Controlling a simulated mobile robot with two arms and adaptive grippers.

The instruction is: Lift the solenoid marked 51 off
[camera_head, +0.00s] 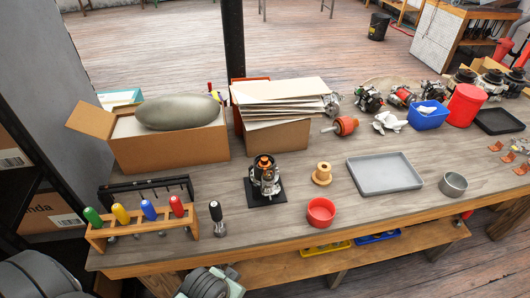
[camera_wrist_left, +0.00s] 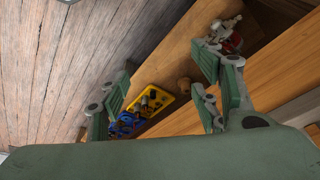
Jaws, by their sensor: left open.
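A partly assembled unit (camera_head: 265,179) with a silver body and an orange-brown top stands upright on a black square mat (camera_head: 267,198) on the workbench. The marking 51 is not legible in any view, so I cannot tell which part is that solenoid. My left gripper (camera_wrist_left: 162,88) is open, with nothing between its green fingers in the left wrist view. Grey parts of my left arm show at the bottom edge of the head view, below the bench front and well away from the unit. My right gripper is not in view.
A screwdriver rack (camera_head: 140,220) and a black-handled tool (camera_head: 217,218) stand left of the unit. A red bowl (camera_head: 321,212), a wooden spool (camera_head: 322,173) and a grey tray (camera_head: 384,174) are to its right. Cardboard boxes (camera_head: 170,146) stand behind. A yellow bin (camera_wrist_left: 152,102) lies beyond my left fingers.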

